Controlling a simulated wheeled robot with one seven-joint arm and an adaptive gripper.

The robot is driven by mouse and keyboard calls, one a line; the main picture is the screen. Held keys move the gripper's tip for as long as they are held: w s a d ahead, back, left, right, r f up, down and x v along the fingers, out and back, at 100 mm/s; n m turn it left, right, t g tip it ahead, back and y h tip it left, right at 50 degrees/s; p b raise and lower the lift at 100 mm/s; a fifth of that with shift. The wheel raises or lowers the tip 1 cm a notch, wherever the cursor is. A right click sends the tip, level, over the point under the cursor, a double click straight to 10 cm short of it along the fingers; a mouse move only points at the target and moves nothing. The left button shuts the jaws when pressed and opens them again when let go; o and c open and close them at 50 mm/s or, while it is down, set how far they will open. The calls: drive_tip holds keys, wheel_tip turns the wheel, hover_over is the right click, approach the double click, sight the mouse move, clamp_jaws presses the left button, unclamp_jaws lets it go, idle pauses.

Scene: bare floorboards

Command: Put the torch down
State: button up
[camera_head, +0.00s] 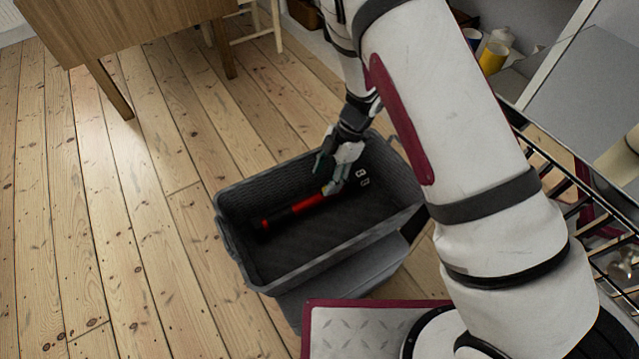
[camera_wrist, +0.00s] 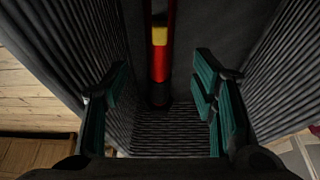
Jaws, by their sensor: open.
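The torch (camera_head: 306,205) is red and black with a yellow band, and it lies inside a dark grey crate (camera_head: 225,215). In the wrist view the torch (camera_wrist: 160,62) lies between and beyond my open fingers, and neither finger touches it in that picture. The ribbed crate wall (camera_wrist: 50,50) shows on both sides there. My gripper (camera_head: 334,172) reaches down into the crate at the torch's right end and hides part of it. In the wrist view my gripper (camera_wrist: 160,95) has its green-padded fingers wide apart with nothing between the pads.
A wooden table (camera_head: 125,25) stands at the upper left, with a pale wooden stool (camera_head: 250,35) beside it. The floorboards (camera_head: 110,220) left of the crate are clear.

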drive_tip(key=shift+p+v, duration=0.5)
drive_tip(key=shift+v, duration=1.25)
